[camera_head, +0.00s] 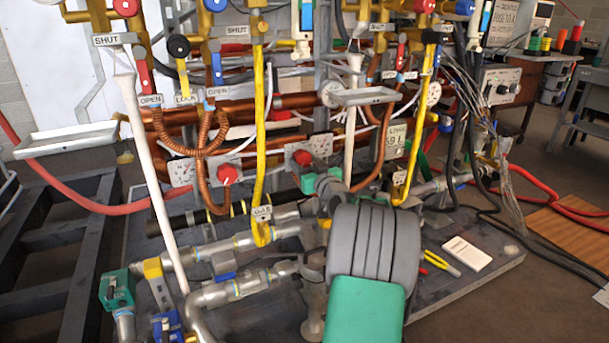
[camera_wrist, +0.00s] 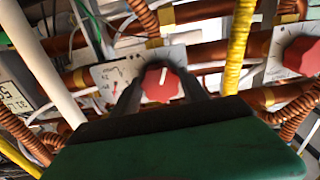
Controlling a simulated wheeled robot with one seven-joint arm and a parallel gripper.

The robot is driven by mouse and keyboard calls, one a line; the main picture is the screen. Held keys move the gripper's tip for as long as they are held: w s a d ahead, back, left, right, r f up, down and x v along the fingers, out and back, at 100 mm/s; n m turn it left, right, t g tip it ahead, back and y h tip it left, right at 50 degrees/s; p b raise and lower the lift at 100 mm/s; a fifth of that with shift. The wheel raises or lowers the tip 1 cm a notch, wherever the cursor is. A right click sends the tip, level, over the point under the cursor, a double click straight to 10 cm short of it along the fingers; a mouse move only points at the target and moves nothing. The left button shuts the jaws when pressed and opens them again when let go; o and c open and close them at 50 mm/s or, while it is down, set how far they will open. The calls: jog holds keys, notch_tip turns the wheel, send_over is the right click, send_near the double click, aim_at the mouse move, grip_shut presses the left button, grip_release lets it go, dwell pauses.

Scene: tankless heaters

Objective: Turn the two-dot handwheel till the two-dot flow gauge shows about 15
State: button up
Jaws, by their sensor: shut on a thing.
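In the wrist view a red handwheel (camera_wrist: 160,84) with a white mark sits on a pale panel. The fingers of my gripper (camera_wrist: 162,88) are on both sides of it, shut on it. A gauge (camera_wrist: 114,88) with a red needle is on the same panel, left of the handwheel; its reading is too small to tell. In the head view this appears to be the middle panel, with its red handwheel (camera_head: 302,157) and gauge (camera_head: 322,146). My arm hides most of my gripper there.
A second red handwheel (camera_head: 228,173) with its own gauge (camera_head: 183,172) is on the panel to the left. Copper pipes, a yellow hose (camera_head: 260,130) and a white pipe (camera_head: 148,170) pass close by.

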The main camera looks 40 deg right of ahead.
jog(key=shift+f+n+b, duration=0.2)
jog(key=shift+n+b, duration=0.3)
jog(key=shift+b, duration=0.1)
jog(key=shift+r, duration=0.1)
jog(key=o, duration=1.4)
jog(key=shift+c, duration=0.2)
jog(key=p+v, duration=0.2)
jog(key=v, duration=0.6)
jog(key=shift+w+r, duration=0.1)
jog(key=shift+r, duration=0.05)
